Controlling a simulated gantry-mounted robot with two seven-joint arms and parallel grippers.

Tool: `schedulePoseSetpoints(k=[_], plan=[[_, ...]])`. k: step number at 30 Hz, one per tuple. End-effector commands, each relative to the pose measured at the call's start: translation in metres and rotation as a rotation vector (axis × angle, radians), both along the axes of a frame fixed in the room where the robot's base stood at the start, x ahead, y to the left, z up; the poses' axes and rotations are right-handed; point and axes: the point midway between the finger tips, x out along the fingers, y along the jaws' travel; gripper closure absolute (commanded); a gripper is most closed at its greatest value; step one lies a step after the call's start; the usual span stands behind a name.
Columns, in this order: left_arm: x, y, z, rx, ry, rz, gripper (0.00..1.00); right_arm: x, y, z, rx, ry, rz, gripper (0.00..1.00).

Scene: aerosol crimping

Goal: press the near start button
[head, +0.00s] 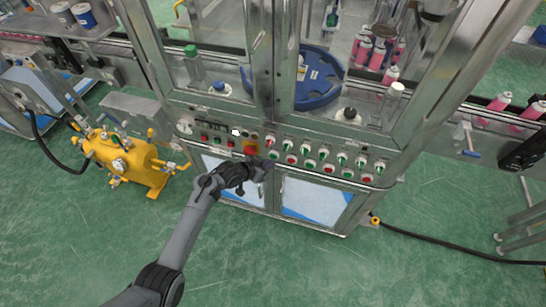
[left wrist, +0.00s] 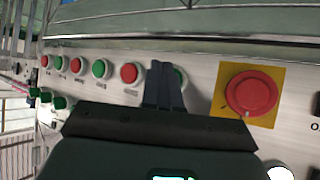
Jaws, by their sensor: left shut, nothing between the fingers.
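The control panel (head: 225,128) on the machine's front carries a row of green and red push buttons. The green button (left wrist: 181,78) nearest the red emergency stop (left wrist: 250,93) shows only in part in the left wrist view. My left gripper's dark fingers cover the rest of it. My left gripper (left wrist: 163,75) is shut and empty, its fingertips in front of this button. I cannot tell whether they touch it. In the head view my left gripper (head: 265,163) is at the panel, just below and right of the emergency stop (head: 250,148). My right gripper is not in view.
A red button (left wrist: 129,73) sits beside the fingertips on the other side. Selector switches (head: 306,149) line the panel above the buttons. A yellow tank unit (head: 120,160) stands left of the machine. The green floor in front is clear.

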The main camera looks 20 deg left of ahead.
Motion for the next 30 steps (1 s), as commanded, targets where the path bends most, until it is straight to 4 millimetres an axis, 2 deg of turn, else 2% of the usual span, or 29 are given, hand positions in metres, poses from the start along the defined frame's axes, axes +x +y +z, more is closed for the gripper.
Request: schedulePoseSetpoints(k=[17, 30], plan=[[0.0002, 0.0, 0.0, 0.0, 0.0, 0.0, 1.0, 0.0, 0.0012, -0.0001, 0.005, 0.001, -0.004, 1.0], [0.0089, 0.0007, 0.0, 0.001, 0.0, 0.001, 1.0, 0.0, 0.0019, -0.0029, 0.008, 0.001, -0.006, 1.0]])
